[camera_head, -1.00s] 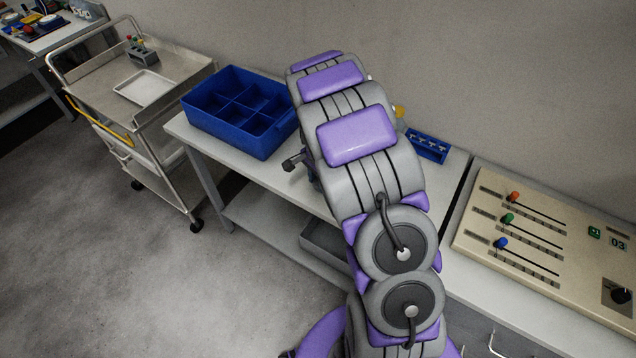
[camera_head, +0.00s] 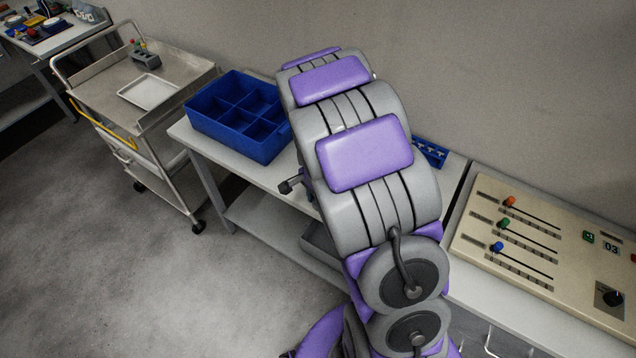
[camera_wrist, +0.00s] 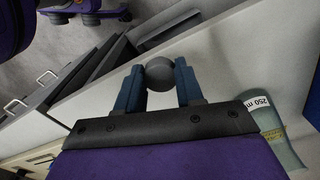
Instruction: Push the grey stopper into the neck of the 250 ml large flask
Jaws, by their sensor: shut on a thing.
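The grey stopper (camera_wrist: 159,72) shows in the wrist view as a round dark-grey piece. My gripper (camera_wrist: 161,76) is shut on it, with one blue finger on each side. The large flask (camera_wrist: 276,138), with a "250 ml" label, shows partly in the wrist view at the lower right, beyond the gripper's dark mount. It is apart from the stopper. Its neck cannot be made out for certain.
A blue compartment box (camera_head: 237,113) stands at the left of the bench (camera_head: 300,190). A blue rack (camera_head: 430,152) is partly hidden behind my arm. A slider panel (camera_head: 545,245) lies at the right. A steel cart (camera_head: 140,85) stands at the left.

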